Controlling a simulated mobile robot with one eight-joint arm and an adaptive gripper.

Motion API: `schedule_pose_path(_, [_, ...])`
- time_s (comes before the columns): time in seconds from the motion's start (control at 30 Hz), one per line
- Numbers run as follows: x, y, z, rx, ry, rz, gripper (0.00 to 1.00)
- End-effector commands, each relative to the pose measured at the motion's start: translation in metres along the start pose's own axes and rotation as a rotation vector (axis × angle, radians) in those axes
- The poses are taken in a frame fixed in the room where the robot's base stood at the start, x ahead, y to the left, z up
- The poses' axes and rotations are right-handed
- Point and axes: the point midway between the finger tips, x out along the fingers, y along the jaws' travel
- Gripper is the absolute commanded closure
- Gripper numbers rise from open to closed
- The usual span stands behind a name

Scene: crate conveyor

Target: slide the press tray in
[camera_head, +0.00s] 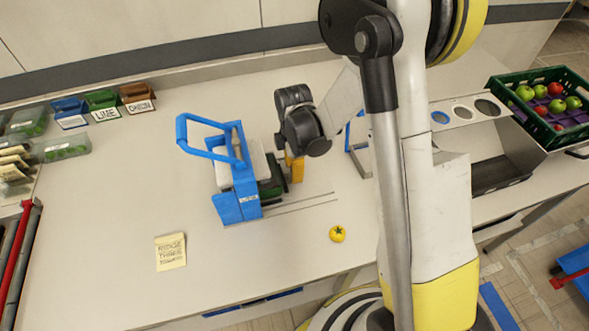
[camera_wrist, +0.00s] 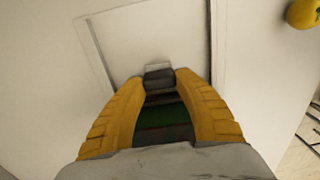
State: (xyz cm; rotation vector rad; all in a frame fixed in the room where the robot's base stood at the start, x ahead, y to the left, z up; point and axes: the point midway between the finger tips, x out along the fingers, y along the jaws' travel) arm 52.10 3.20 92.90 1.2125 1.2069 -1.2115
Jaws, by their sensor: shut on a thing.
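The blue press (camera_head: 243,183) stands on the bench, with its looped lever raised toward the left. The dark green press tray (camera_head: 274,187) shows at the right side of the press, partly inside it and partly hidden by my gripper. My gripper (camera_head: 292,170) is at the tray's outer end, right of the press. In the wrist view its yellow fingers (camera_wrist: 159,76) are closed about a dark grip piece of the tray (camera_wrist: 158,82). Green shows between the fingers. How deep the tray sits in the press cannot be told.
Rail lines (camera_head: 300,202) run along the bench right of the press. A paper note (camera_head: 170,251) lies front left. Labelled bins (camera_head: 103,105) stand at the back left. A green crate (camera_head: 519,107) of fruit is far right.

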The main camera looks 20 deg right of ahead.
Motion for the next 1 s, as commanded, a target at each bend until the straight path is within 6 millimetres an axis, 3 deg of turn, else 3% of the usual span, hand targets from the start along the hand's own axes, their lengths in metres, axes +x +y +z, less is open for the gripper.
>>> schedule_pose_path(0.27, [0.002,-0.001,-0.04,-0.004,0.0,-0.001,1.0])
schedule_pose_path(0.53, [0.001,-0.001,-0.042,-0.002,0.003,-0.001,1.0])
schedule_pose_path(0.57, [0.001,-0.001,-0.042,-0.002,0.003,-0.001,0.53])
schedule_pose_path(0.6, [0.001,-0.001,-0.042,-0.002,0.003,-0.001,0.41])
schedule_pose_path(1.0, [-0.005,0.0,-0.041,-0.001,0.001,0.0,0.39])
